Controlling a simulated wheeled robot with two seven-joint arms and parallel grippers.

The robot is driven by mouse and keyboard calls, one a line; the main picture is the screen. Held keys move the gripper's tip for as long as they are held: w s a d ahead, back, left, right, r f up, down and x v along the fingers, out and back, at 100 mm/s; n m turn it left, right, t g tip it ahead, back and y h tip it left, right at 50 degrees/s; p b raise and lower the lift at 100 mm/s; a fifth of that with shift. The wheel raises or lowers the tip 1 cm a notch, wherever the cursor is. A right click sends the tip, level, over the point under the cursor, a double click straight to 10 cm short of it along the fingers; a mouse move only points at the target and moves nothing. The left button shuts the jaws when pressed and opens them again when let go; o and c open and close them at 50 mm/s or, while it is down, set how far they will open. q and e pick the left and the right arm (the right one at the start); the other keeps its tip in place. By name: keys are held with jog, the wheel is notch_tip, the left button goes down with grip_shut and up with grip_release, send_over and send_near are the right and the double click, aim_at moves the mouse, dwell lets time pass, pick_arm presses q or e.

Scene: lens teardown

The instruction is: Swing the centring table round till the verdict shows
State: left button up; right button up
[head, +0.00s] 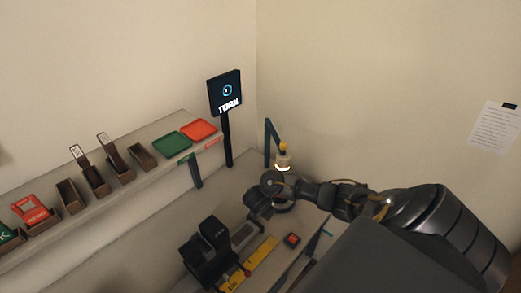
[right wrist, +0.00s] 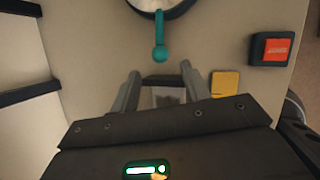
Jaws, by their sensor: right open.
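The centring table (right wrist: 160,3) shows at the top edge of the right wrist view as a pale disc with a dark rim, mostly cut off. A teal lever with a round knob (right wrist: 160,53) sticks out from it towards my right gripper (right wrist: 160,76). The gripper is open, its two fingers pointing at the knob; nothing shows between the fingertips, and they look short of the knob. In the head view my right arm hides most of the table. The black display (head: 226,93) on a post shows a blue ring and the word "TURN". My left gripper is out of view.
A lit lamp (head: 283,160) stands over the table area. A red button box (right wrist: 270,49) is at right, and a yellow piece (right wrist: 225,84) lies near the fingers. Black devices (head: 208,245) stand at front left. A shelf holds bins, a green tray (head: 172,142) and a red tray (head: 199,130).

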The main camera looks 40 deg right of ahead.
jog(key=b+x, duration=0.1)
jog(key=x, duration=0.4)
jog(key=shift+w+d+f, duration=0.1)
jog(key=shift+f, duration=0.2)
grip_shut()
